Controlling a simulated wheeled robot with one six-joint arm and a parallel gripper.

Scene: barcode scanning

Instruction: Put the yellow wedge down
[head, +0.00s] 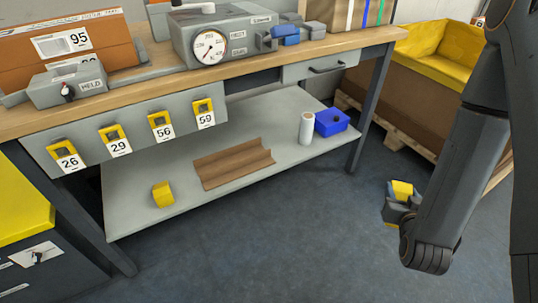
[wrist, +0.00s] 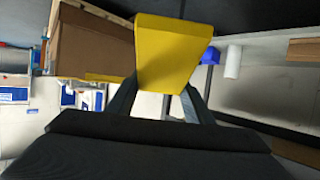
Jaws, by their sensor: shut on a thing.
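The yellow wedge (wrist: 172,50) is held between the two fingers of my gripper (wrist: 161,88) in the wrist view, with a broad face towards the camera. In the head view my gripper (head: 397,208) is at the right, in front of the wooden pallet and right of the bench. A small part of the wedge (head: 402,190) shows above the fingers there; my arm and fingers hide the rest. The wedge appears clear of any surface. Another yellow block (head: 162,194) stands at the left of the grey lower shelf (head: 235,195).
The shelf also holds a brown angled piece (head: 235,163), a white cylinder (head: 306,129) and a blue box (head: 332,122). Yellow numbered holders (head: 162,124) line the bench front. A large brown box with a yellow liner (head: 440,45) stands behind my arm.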

